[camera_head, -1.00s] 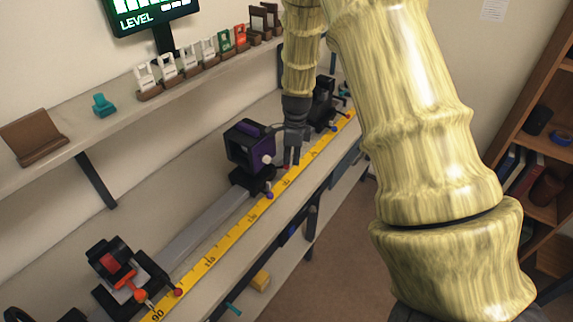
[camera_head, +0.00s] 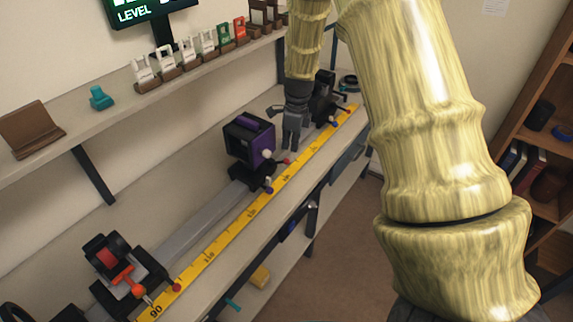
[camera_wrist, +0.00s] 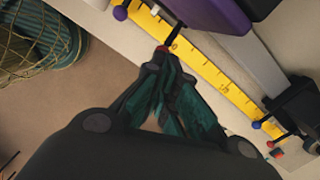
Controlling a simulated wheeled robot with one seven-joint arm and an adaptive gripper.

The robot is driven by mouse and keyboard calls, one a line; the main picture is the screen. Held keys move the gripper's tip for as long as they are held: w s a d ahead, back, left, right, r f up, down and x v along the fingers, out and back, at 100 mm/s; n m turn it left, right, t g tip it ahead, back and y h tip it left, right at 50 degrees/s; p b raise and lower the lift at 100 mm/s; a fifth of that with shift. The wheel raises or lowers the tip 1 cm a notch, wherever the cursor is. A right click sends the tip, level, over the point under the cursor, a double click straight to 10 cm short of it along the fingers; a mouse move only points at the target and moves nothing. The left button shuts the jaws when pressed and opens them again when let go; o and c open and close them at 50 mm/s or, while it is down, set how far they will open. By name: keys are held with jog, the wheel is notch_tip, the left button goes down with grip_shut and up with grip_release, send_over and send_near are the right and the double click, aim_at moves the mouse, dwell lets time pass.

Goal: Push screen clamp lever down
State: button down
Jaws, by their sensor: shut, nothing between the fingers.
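A black and purple holder (camera_head: 250,142) stands on the rail carriage in the middle; which holder is the screen cannot be told. Its carriage has a red-tipped lever (camera_head: 287,161) and a blue-tipped one (camera_head: 268,190) on the side by the yellow scale. My gripper (camera_head: 291,147) is shut and empty, just right of this holder, pointing down. In the wrist view my fingertips (camera_wrist: 166,62) are right by the red tip (camera_wrist: 162,48), and I cannot tell whether they touch. The purple holder (camera_wrist: 215,12) shows at the top there.
A black far carriage (camera_head: 323,98) stands beyond my gripper and shows in the wrist view (camera_wrist: 292,102) with blue and red tips. A carriage with a red-centred black holder (camera_head: 105,255) is near left. The yellow scale (camera_head: 225,240) runs along the rail. Small frames stand on the shelf (camera_head: 120,120).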

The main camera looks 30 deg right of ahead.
jog(key=shift+w+a+f+b, duration=0.1)
jog(key=shift+f+b, duration=0.95)
jog(key=shift+f, duration=0.3)
jog(key=shift+w+a+f+b, duration=0.1)
jog(key=shift+f+b, duration=0.95)
jog(key=shift+f, duration=0.25)
jog(key=shift+s+d+f+p, duration=0.75)
jog(key=shift+s+d+f, duration=0.25)
jog(key=shift+s+d, duration=0.15)
jog(key=shift+w+a, duration=0.1)
send_near(288, 160)
jog(key=s+d+r, duration=0.2)
jog(key=shift+s+d+r, duration=0.1)
jog(key=shift+s+d, duration=0.2)
